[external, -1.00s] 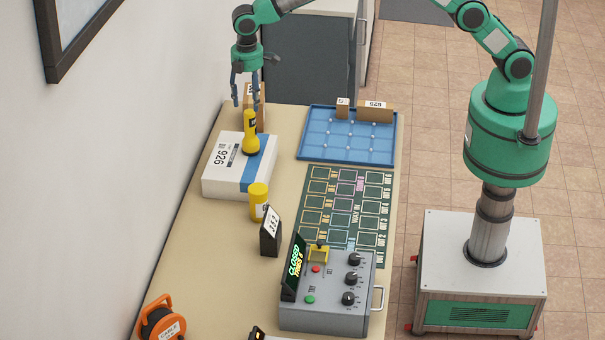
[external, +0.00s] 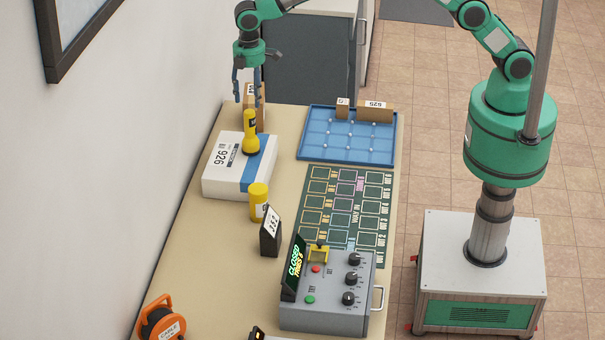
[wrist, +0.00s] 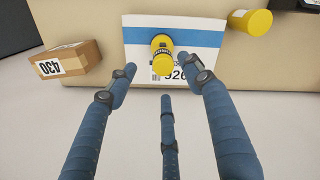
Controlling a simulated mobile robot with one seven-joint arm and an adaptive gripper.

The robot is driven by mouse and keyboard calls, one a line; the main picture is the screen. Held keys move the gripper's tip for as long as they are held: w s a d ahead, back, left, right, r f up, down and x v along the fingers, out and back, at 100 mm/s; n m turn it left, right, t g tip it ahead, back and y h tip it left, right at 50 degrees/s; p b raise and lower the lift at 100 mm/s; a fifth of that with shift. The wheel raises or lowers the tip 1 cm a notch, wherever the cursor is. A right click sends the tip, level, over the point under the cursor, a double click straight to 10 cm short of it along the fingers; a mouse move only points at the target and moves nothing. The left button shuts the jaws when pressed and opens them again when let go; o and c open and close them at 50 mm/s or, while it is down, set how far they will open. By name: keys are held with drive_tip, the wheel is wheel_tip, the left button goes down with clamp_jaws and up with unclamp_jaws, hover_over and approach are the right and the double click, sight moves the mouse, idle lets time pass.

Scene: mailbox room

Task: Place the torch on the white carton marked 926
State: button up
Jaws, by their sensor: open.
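The yellow torch (external: 250,130) stands upright on top of the white carton marked 926 (external: 221,178), its dark end down on the blue stripe. In the wrist view the torch (wrist: 161,47) shows from above on the carton (wrist: 205,22), and it hides part of the label. My gripper (external: 246,97) is above the torch, with its blue fingers spread and empty. In the wrist view my gripper's fingertips (wrist: 155,73) are apart and do not touch the torch.
A brown box (external: 260,120) stands behind the carton; it reads 430 in the wrist view (wrist: 66,63). A yellow cylinder (external: 258,203) stands in front of the carton. A blue tray (external: 301,157) with brown boxes and a grey control box (external: 325,318) are to the right.

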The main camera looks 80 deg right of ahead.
drive_tip(key=s+d+r+m+t, duration=0.1)
drive_tip(key=s+d+r+m, duration=0.1)
drive_tip(key=s+d+r, duration=0.75)
drive_tip(key=s+d+r+m+t, duration=0.1)
drive_tip(key=s+d+r, duration=0.3)
drive_tip(key=s+r, duration=0.55)
drive_tip(key=s+d+r+m+t, duration=0.1)
drive_tip(key=s+d+r, duration=0.3)
drive_tip(key=s, duration=0.3)
drive_tip(key=s+d+r+m+t, duration=0.1)
drive_tip(key=s+d+r, duration=0.25)
drive_tip(key=s, duration=0.35)
drive_tip(key=s+d+f+m, duration=0.2)
drive_tip(key=s, duration=0.9)
drive_tip(key=s+d+f+m+t, duration=0.1)
drive_tip(key=s+d+f, duration=0.1)
drive_tip(key=s, duration=1)
drive_tip(key=shift+s+d+f+m+t, duration=0.2)
drive_tip(key=shift+d+m+t, duration=0.15)
drive_tip(key=shift+d, duration=0.35)
drive_tip(key=shift+f, duration=0.15)
wheel_tip(320, 180, down, 6)
drive_tip(key=b, duration=0.6)
drive_tip(key=shift+f+b, duration=0.15)
drive_tip(key=shift+b, duration=0.15)
